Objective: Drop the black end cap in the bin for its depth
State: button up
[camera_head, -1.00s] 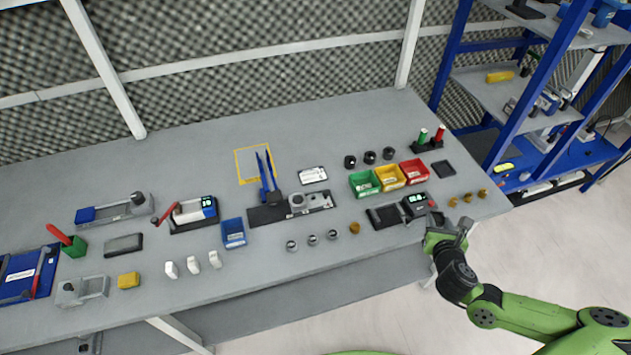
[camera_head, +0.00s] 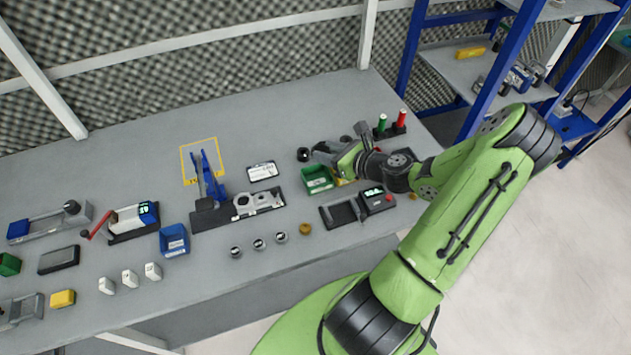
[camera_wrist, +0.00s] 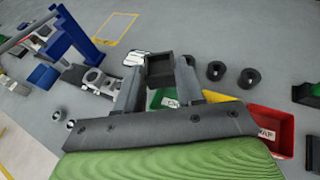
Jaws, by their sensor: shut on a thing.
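My gripper (camera_head: 313,152) reaches over the back of the bench, behind the bins. In the wrist view its two fingers are shut on a black end cap (camera_wrist: 160,66), dark and square with a hollow top. The same cap shows at the fingertips in the head view (camera_head: 302,155). Two more black caps (camera_wrist: 215,70) (camera_wrist: 249,77) stand to its right on the bench. The green bin (camera_head: 318,180) is just in front of my gripper. The yellow bin (camera_wrist: 217,97) and red bin (camera_wrist: 271,128) show partly in the wrist view; my gripper covers part of the row.
A gauge with a lit display (camera_head: 373,194) stands in front of the bins. A blue upright fixture (camera_head: 208,180) is to the left. Red and green cylinders (camera_head: 391,122) stand behind my wrist. Several small rings (camera_head: 258,244) line the front.

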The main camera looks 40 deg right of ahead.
notch_tip(320, 180, down, 6)
jog(key=b, duration=0.6)
jog(key=shift+b, duration=0.35)
jog(key=o, duration=1.2)
jog(key=p+v, duration=0.3)
jog(key=v, duration=1.2)
jog(key=shift+s+d+r, duration=0.15)
jog(key=shift+s, duration=0.1)
